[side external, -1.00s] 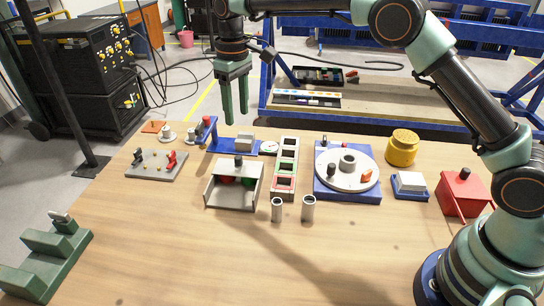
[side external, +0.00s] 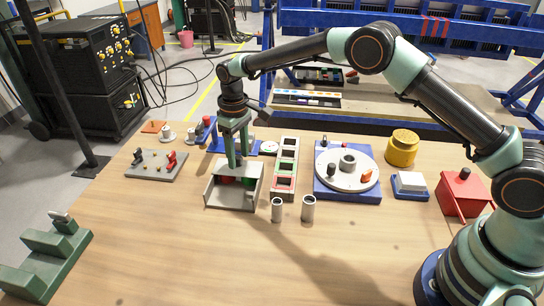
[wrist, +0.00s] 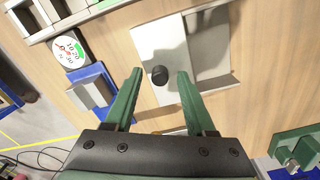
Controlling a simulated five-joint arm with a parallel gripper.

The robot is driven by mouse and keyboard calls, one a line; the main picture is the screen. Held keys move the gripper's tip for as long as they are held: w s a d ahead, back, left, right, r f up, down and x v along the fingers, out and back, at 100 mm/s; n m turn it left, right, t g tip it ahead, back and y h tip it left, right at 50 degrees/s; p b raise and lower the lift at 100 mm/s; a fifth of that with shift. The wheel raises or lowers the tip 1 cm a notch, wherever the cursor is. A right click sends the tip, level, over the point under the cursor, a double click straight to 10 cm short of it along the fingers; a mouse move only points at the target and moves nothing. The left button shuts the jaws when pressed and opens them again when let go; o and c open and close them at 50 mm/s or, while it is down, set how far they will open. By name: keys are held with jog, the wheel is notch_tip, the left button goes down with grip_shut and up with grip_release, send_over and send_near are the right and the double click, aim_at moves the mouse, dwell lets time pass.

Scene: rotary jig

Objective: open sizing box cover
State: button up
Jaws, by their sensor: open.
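The sizing box is a low grey box (side external: 235,199) with an open front, at the centre-left of the table. Red and green pieces show inside it. Its light grey cover (wrist: 160,43) carries a black knob (wrist: 159,76). My gripper (side external: 238,160) points down at the cover. In the wrist view my open gripper (wrist: 160,72) has one green finger on either side of the knob, with gaps showing. Whether the fingertips touch the cover I cannot tell.
A blue stand with a dial gauge (side external: 269,147) is behind the box. A slotted rail (side external: 285,170) and two metal tubes (side external: 308,208) are close on its right. A rotary plate (side external: 347,170) stands beyond.

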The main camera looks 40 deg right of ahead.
jog(key=shift+f, duration=0.15)
jog(key=shift+c, duration=0.2)
grip_shut()
dwell(1.2)
